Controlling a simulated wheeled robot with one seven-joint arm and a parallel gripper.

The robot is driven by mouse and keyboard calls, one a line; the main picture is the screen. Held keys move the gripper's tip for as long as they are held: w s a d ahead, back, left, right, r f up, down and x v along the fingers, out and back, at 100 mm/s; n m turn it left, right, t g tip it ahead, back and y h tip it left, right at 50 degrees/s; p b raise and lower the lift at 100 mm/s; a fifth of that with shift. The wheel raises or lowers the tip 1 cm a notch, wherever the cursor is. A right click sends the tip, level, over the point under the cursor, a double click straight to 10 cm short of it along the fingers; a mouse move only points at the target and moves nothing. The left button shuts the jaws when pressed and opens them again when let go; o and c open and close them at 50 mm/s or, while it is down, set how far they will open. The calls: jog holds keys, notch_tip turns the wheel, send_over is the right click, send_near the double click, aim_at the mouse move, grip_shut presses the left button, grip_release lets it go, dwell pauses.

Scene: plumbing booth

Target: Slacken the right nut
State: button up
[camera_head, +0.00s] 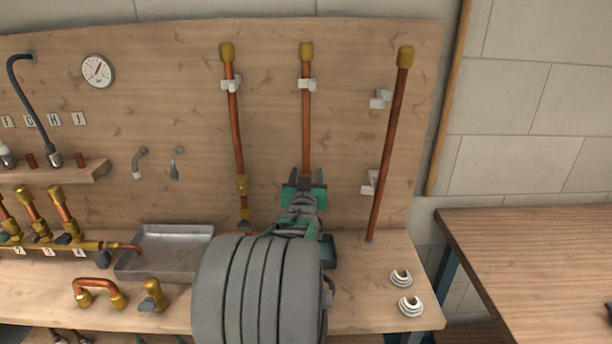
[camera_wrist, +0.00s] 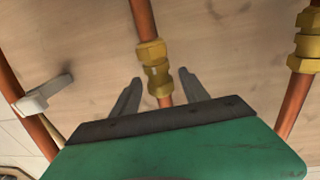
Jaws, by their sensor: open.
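The brass union with its nut (camera_wrist: 154,66) sits on the middle copper pipe (camera_head: 306,120); of the two pipes with such unions, this is the right one in the head view. My gripper (camera_head: 307,178) is at the lower part of this pipe and hides most of the union there. In the wrist view my gripper (camera_wrist: 159,77) is open, with one finger on each side of the union's lower part and the pipe. A gap shows on both sides, so nothing is held. How deep the fingers reach past the nut is hard to tell.
The left copper pipe (camera_head: 235,120) has a similar brass union (camera_head: 241,185). A right copper pipe (camera_head: 390,140) leans beside white clips (camera_head: 379,99). A metal tray (camera_head: 165,252), brass fittings and two white rings (camera_head: 410,305) are on the bench.

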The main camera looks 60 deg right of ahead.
jog(key=shift+c, duration=0.5)
grip_shut()
